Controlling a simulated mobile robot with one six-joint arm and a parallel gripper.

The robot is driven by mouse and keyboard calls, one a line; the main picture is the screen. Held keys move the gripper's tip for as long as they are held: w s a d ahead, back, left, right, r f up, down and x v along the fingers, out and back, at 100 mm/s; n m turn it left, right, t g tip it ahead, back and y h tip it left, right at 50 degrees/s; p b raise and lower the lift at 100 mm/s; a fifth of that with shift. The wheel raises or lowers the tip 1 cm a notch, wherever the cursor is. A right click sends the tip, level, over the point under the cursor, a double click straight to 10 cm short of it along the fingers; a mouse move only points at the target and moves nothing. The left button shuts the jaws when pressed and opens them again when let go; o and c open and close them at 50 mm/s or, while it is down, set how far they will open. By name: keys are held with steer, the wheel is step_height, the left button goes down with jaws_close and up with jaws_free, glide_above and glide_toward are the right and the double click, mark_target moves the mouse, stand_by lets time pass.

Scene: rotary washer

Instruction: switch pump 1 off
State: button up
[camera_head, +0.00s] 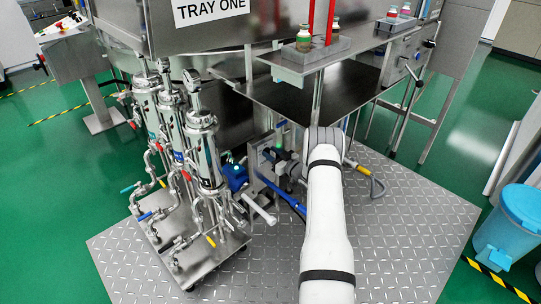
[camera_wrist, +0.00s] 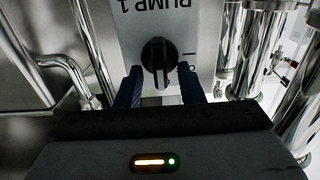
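The pump 1 switch is a black rotary knob (camera_wrist: 158,54) on a light grey panel (camera_wrist: 128,38) labelled "PUMP 1" in the wrist view. Its grip bar stands about vertical in the picture, with a short dark mark on the panel to its right. My gripper (camera_wrist: 160,72) is open, with one dark blue finger on each side of the knob's lower part. Gaps show between the fingers and the knob; I cannot tell whether they touch it. In the head view my gripper (camera_head: 283,160) is beside a grey upright plate, and the knob is hidden.
Steel filter columns and pipes (camera_head: 185,150) stand left of my gripper. A blue pump (camera_head: 235,176) sits low beside it. A dark shelf (camera_head: 310,95) lies above my arm. A blue bin (camera_head: 507,225) is far right; the tread-plate floor at front right is clear.

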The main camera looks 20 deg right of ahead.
steer(key=shift+c, duration=0.5)
jaws_close()
steer(key=shift+f+n+b, duration=0.1)
steer(key=shift+n+b, duration=0.2)
steer(key=shift+b, duration=0.05)
steer(key=shift+s+a+f+n+b, duration=0.1)
steer(key=shift+a+f+n+b, duration=0.1)
steer(key=shift+n+b, duration=2.35)
steer(key=shift+s+a+f+n+b, duration=0.1)
steer(key=shift+a+f+n+b, duration=0.1)
steer(key=shift+n+b, duration=2.4)
steer(key=shift+a+f+n+b, duration=0.2)
steer(key=shift+n+b, duration=1.4)
steer(key=shift+n, duration=1.85)
steer(key=shift+o, duration=0.5)
jaws_free()
